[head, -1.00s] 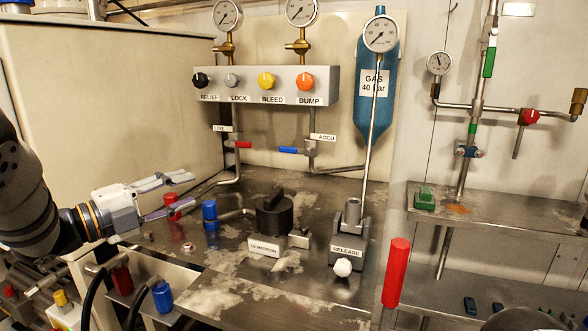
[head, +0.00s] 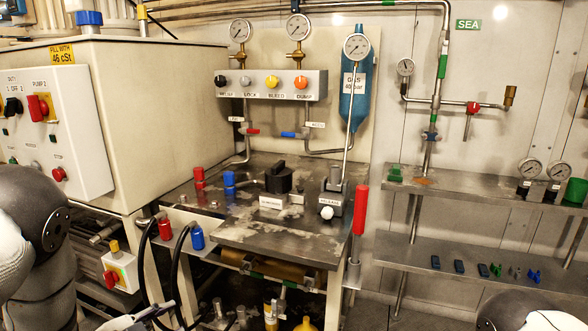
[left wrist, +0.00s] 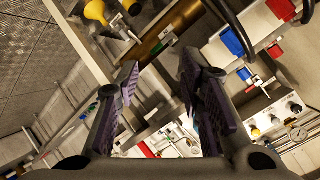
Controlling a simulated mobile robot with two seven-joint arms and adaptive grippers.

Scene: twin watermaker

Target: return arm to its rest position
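My left arm comes in at the left edge of the head view, bent downward. Part of my left gripper (head: 140,318) shows at the bottom edge, low in front of the bench; the rest is cut off or hidden. In the left wrist view my left gripper (left wrist: 160,85) has its two dark purple fingers spread apart with nothing between them. Only a rounded dark and white part of my right arm shows at the bottom right; its gripper is out of view.
Black hoses (head: 147,270) hang by red and blue couplings (head: 197,237) near my left gripper. A lower shelf (head: 470,268) at right holds small items. Open floor shows between bench and shelf.

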